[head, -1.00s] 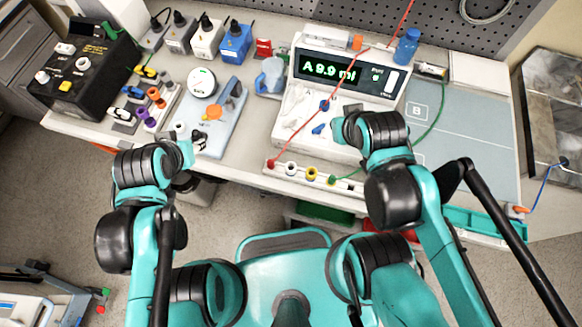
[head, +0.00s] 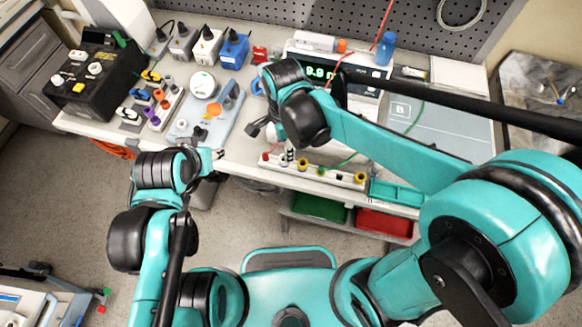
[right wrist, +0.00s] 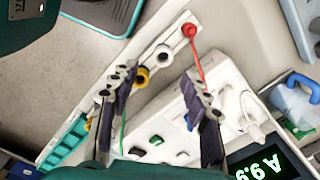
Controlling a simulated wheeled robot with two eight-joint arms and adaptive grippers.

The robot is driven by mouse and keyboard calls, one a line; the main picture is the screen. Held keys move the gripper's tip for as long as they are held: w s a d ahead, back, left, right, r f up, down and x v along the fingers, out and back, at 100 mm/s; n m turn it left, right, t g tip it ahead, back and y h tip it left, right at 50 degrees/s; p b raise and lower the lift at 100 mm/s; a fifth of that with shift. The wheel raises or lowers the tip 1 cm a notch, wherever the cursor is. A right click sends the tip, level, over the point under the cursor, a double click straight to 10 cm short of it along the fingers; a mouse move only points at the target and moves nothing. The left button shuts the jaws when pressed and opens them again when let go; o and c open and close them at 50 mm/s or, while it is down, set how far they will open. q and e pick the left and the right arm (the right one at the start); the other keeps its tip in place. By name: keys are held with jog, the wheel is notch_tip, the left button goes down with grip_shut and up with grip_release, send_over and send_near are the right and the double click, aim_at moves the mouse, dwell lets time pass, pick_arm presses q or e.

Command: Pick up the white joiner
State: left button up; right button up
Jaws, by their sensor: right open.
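The white joiner (right wrist: 163,54) looks like a small white ring-shaped fitting on the pale rail (right wrist: 113,98), between a red and a yellow fitting, in the right wrist view. My right gripper (right wrist: 161,74) is open, its two fingers on either side of the joiner's line of sight, with nothing held. I cannot tell how far above the rail the fingertips are. In the head view the right gripper hangs near the rail's left end, and the joiner is hard to make out there. My left gripper (head: 216,158) is at the bench's front edge, its jaws too small to read.
A red fitting (right wrist: 189,29) with a red line and a yellow fitting (right wrist: 141,76) flank the joiner. The pump (head: 362,83) stands behind, partly covered by my right arm. A green line (head: 415,117) crosses at right.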

jog(key=shift+s+a+f, duration=0.1)
jog(key=shift+a+f, duration=0.1)
jog(key=shift+f, duration=0.1)
jog(key=f+b, duration=0.1)
jog(key=f, duration=0.1)
jog(key=f+b, duration=0.1)
jog(key=f, duration=0.2)
jog(key=f+b, duration=0.1)
jog(key=f, duration=0.1)
jog(key=shift+w+f, duration=0.35)
jog(key=shift+r, duration=0.1)
jog(key=c, duration=0.9)
